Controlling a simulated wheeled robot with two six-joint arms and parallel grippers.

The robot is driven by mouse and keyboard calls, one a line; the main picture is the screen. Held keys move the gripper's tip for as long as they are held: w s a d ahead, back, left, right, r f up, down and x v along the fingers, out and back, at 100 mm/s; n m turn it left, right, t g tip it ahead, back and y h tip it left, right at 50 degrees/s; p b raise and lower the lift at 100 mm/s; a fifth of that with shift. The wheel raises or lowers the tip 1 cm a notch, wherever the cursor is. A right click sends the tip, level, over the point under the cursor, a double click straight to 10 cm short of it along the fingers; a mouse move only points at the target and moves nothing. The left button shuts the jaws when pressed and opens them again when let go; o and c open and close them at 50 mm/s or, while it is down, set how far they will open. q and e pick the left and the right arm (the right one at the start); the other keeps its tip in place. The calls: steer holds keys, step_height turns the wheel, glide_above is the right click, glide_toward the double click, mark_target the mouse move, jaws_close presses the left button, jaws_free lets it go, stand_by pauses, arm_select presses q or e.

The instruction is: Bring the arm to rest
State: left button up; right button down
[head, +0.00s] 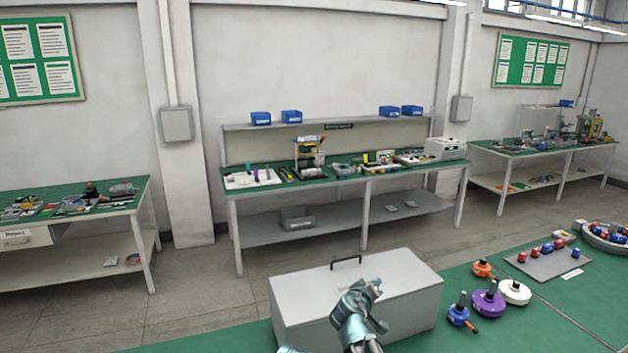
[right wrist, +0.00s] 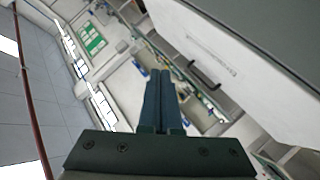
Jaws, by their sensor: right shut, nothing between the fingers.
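My right gripper (head: 374,286) is raised in front of the grey box in the head view, near the middle of its lid. In the right wrist view the two fingers of the right gripper (right wrist: 160,75) are pressed together with nothing between them. The fingers point up and away over the room. My left gripper cannot be made out; only a small teal piece of an arm shows at the bottom edge of the head view.
A grey box (head: 300,299) with a black handle (head: 346,262) stands on the green bench (head: 480,335). To its right lie a purple motor (head: 488,303), a white one (head: 515,292), a blue one (head: 459,314) and an orange one (head: 482,269). A grey plate (head: 545,265) holds several small parts.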

steer(key=s+a+f+g+y+b, duration=0.1)
steer(key=s+a+f+g, duration=0.2)
steer(key=s, duration=0.7)
steer(key=s+a+f+g+y, duration=0.2)
steer(key=s+a+f+g, duration=0.2)
steer(key=s+f, duration=0.4)
steer(key=s+a+f+g+y+b, duration=0.1)
steer(key=s+a+f+g, duration=0.3)
steer(key=s, duration=0.9)
step_height(320, 180, down, 2)
steer(key=shift+s+f+g+y+b, duration=0.3)
steer(key=shift+s+g+y, duration=0.1)
steer(key=shift+g+y, duration=0.35)
